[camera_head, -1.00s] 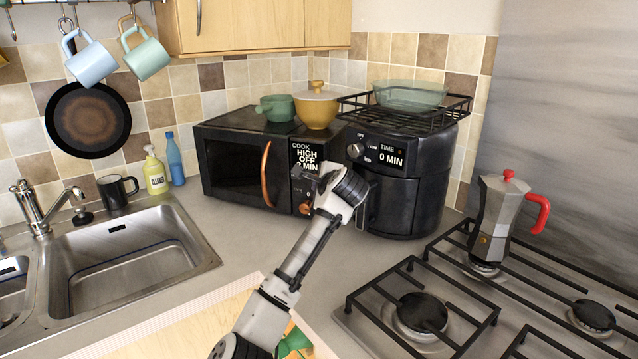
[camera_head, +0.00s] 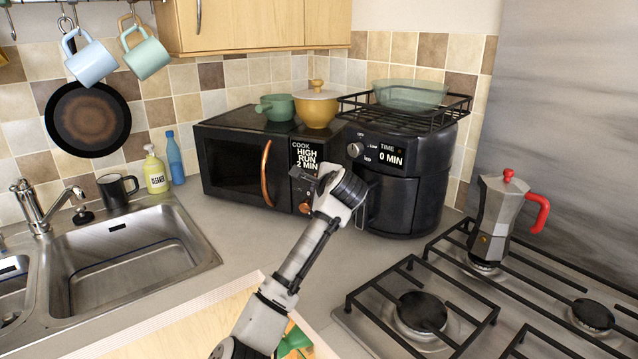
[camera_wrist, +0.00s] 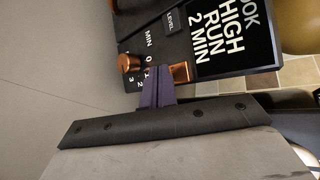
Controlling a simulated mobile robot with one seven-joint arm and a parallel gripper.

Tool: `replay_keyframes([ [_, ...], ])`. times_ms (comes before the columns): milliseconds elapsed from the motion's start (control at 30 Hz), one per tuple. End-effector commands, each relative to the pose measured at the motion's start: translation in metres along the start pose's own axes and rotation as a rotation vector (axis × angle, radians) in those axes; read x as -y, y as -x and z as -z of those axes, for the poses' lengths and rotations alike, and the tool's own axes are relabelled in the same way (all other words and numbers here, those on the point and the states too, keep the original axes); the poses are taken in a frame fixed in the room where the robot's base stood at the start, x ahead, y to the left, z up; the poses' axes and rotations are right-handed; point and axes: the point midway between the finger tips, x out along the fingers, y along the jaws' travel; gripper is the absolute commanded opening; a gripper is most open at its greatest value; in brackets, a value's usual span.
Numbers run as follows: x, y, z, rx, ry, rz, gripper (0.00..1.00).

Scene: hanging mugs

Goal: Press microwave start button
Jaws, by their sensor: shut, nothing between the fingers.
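The black microwave (camera_head: 228,168) stands on the counter with its door and copper handle (camera_head: 266,174) shut. Its display (camera_head: 305,160) reads COOK, HIGH, RUN, 2 MIN; the wrist view shows the same text on the display (camera_wrist: 222,40). A square copper button (camera_wrist: 180,72) sits beside the display in the wrist view, with a round copper timer knob (camera_wrist: 130,62) near it. My gripper (camera_wrist: 158,86) is shut and empty, its tips right at the button's edge. I cannot tell whether they touch it. In the head view my gripper (camera_head: 324,183) covers part of the control panel.
A black air fryer (camera_head: 402,190) stands close to the right of the microwave, with a rack and glass dish on top. A green pot (camera_head: 275,108) and a yellow pot (camera_head: 316,108) sit on the microwave. The counter in front is clear.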

Motion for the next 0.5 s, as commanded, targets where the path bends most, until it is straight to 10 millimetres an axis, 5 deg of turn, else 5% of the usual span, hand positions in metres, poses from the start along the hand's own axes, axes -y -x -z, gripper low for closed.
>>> replay_keyframes([
  [500, -0.0088, 0.0093, -0.0078, 0.0, 0.001, -0.001, 0.0],
])
